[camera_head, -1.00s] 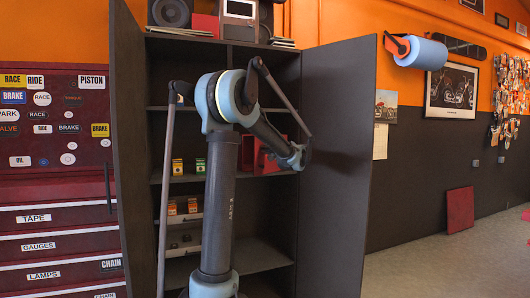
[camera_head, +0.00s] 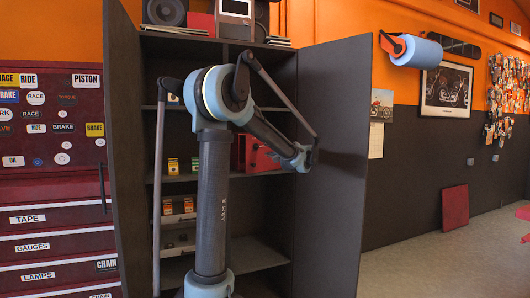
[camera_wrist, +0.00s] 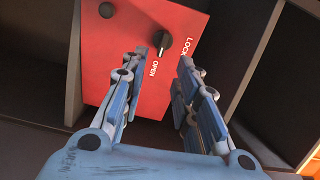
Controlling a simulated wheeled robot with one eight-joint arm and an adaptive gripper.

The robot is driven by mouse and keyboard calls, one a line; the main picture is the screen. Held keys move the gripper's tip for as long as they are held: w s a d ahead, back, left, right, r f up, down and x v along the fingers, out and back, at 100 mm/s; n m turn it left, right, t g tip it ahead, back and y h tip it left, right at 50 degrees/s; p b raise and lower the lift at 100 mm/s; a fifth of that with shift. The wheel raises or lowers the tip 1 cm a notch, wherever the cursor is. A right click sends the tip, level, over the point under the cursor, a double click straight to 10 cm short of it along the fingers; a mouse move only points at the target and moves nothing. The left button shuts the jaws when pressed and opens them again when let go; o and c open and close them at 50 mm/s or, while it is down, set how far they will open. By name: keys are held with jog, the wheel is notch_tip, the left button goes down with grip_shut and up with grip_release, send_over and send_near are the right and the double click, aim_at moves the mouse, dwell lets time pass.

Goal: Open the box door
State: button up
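A red box (camera_head: 262,154) sits on a middle shelf of the open cabinet, partly hidden behind my arm. In the wrist view, the box's red front face (camera_wrist: 122,45) fills the upper middle and looks tilted. It carries a black knob (camera_wrist: 161,40) with the words OPEN and LOCK beside it. The knob's white mark points down, roughly towards OPEN. The door looks closed. My gripper (camera_wrist: 157,68) is open and empty, its fingers spread in front of the face with the knob beyond the gap. I cannot tell whether a fingertip touches the face.
The cabinet's open doors stand left (camera_head: 128,150) and right (camera_head: 333,160) of my arm. Small boxes (camera_head: 173,166) stand on the shelves. A red drawer chest (camera_head: 50,225) is at the left. The floor (camera_head: 440,265) at the right is mostly clear.

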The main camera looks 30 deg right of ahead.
jog(key=s, duration=0.5)
jog(key=shift+s+d, duration=0.2)
jog(key=shift+s, duration=0.15)
jog(key=shift+c, duration=0.3)
